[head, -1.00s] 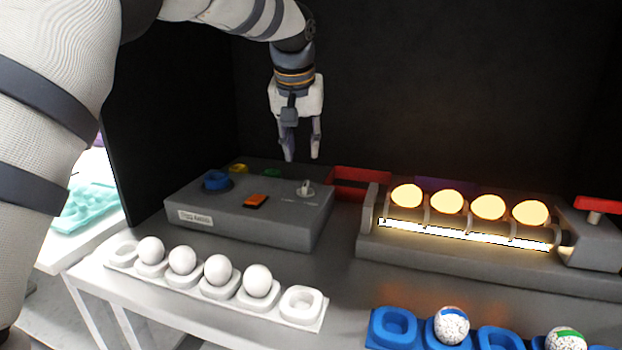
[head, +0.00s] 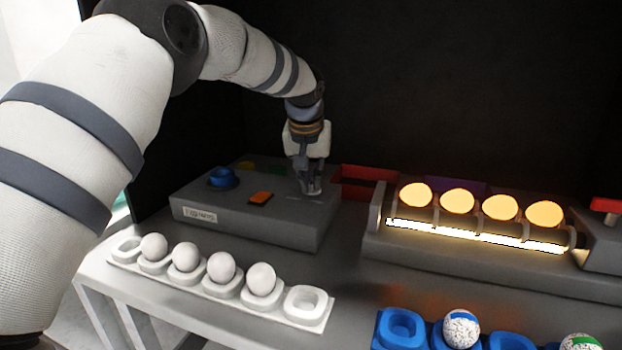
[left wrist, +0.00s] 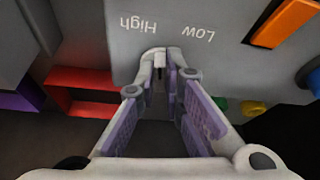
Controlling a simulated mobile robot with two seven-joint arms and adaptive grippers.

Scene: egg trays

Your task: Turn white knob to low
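The white knob (left wrist: 153,54) sits on the grey control box (head: 245,222), near its right end. In the left wrist view, the printed words "High" (left wrist: 138,24) and "Low" (left wrist: 198,33) appear upside down just beyond it. My left gripper (head: 311,191) points down over the knob. Its fingertips (left wrist: 161,80) have closed in on either side of it and seem to grip it. The fingers largely hide the knob in the head view, and I cannot tell which word it points to. My right gripper is not in view.
A red bin (head: 361,182) stands behind. A lit rack (head: 388,245) with glowing eggs is at right. A white egg tray (head: 318,317) and blue tray (head: 389,341) lie in front.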

